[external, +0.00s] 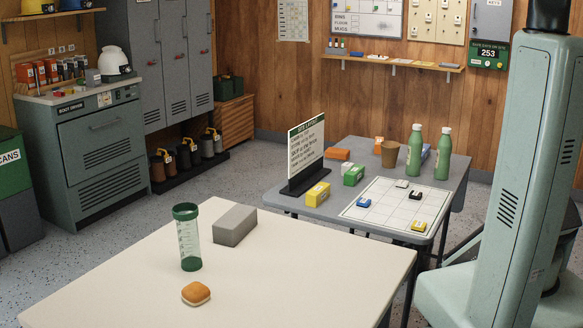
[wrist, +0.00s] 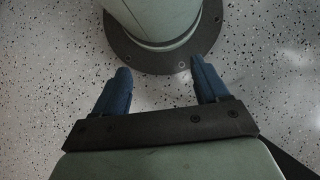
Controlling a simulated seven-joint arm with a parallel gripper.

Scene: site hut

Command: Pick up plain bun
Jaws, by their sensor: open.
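The plain bun (external: 196,293) is small, with a golden-brown top, and lies on the cream table (external: 320,250) near its front edge in the external view. My gripper (wrist: 160,82) shows in the wrist view with two blue fingers spread apart and nothing between them. It points down at the speckled floor beside my own base. The bun is not in the wrist view, and my gripper is not seen in the external view, so the gripper is away from the bun.
A clear shaker with a green lid (external: 187,238) stands just behind the bun. A grey block (external: 234,226) sits behind it to the right. A grey table (external: 440,190) farther back holds green bottles (external: 414,152), a sign (external: 306,158) and small boxes. The cream table's right side is clear.

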